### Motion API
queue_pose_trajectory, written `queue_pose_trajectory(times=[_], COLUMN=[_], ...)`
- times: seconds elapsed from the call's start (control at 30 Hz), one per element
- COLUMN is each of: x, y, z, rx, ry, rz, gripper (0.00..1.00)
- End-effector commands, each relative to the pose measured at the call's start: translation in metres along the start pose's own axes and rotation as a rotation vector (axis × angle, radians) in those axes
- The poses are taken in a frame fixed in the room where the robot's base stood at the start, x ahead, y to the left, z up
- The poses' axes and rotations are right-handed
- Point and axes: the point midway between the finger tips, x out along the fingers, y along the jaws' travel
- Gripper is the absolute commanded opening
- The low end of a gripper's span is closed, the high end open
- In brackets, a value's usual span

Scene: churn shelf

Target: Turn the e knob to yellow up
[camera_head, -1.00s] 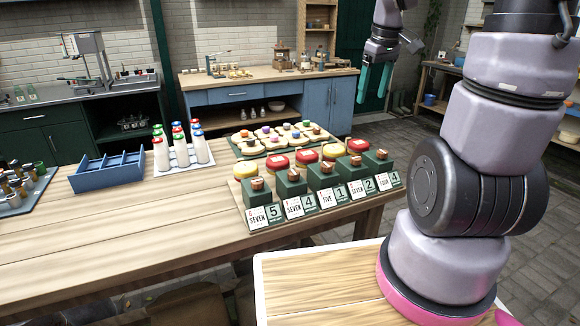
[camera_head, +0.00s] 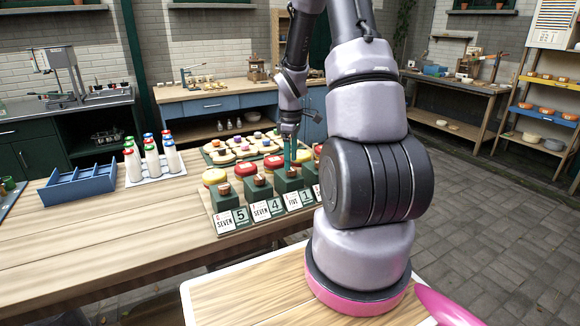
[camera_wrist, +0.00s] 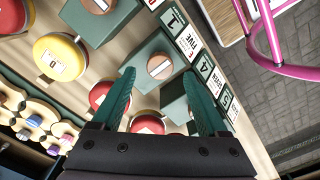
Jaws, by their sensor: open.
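A row of green blocks, each topped by a brown wooden knob, stands on a board at the table's right end. The third block from the left (camera_head: 286,185), with a FIVE 1 card, is under my gripper (camera_head: 291,158). In the wrist view its round knob (camera_wrist: 160,67) lies ahead, between the lines of the teal fingers (camera_wrist: 160,75). My gripper is open and empty; I cannot tell whether the fingers touch anything. The letters on the cards are too small to read, so I cannot tell which knob is e. No yellow mark shows on this knob.
Yellow (camera_wrist: 60,57) and red (camera_wrist: 147,125) round caps stand close behind the blocks. The left neighbour block (camera_head: 259,191) is near one finger. My arm hides the blocks on the right. Bottles (camera_head: 152,158) and a blue rack (camera_head: 78,187) stand further left.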

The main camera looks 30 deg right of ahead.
Motion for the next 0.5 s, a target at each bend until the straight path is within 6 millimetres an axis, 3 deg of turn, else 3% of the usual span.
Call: queue_pose_trajectory(times=[0.2, 0.5], x=[0.025, 0.030], y=[-0.001, 0.000], z=[0.000, 0.000], rx=[0.002, 0.002], ry=[0.000, 0.001], rz=[-0.002, 0.001], gripper=[0.77, 0.77])
